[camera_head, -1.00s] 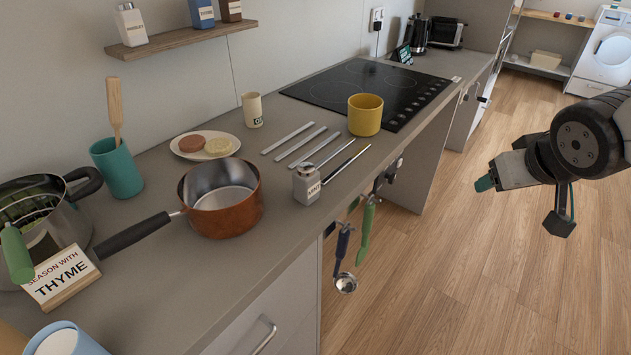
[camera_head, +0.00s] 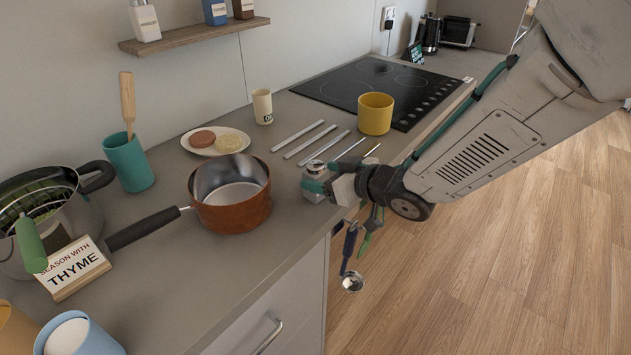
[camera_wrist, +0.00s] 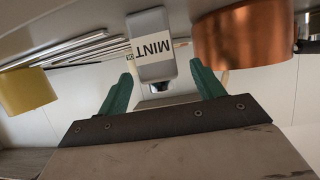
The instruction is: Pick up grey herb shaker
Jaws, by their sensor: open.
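The grey herb shaker (camera_head: 315,166) stands on the counter, right of the copper pan, mostly hidden behind my gripper in the head view.
The copper pan (camera_head: 232,205) is close to the left of the shaker. Several metal strips (camera_head: 318,144) and a yellow mug (camera_head: 375,114) lie behind it. A sign reading THYME (camera_head: 78,268) stands at the left. Utensils (camera_head: 350,255) hang at the counter's front edge.

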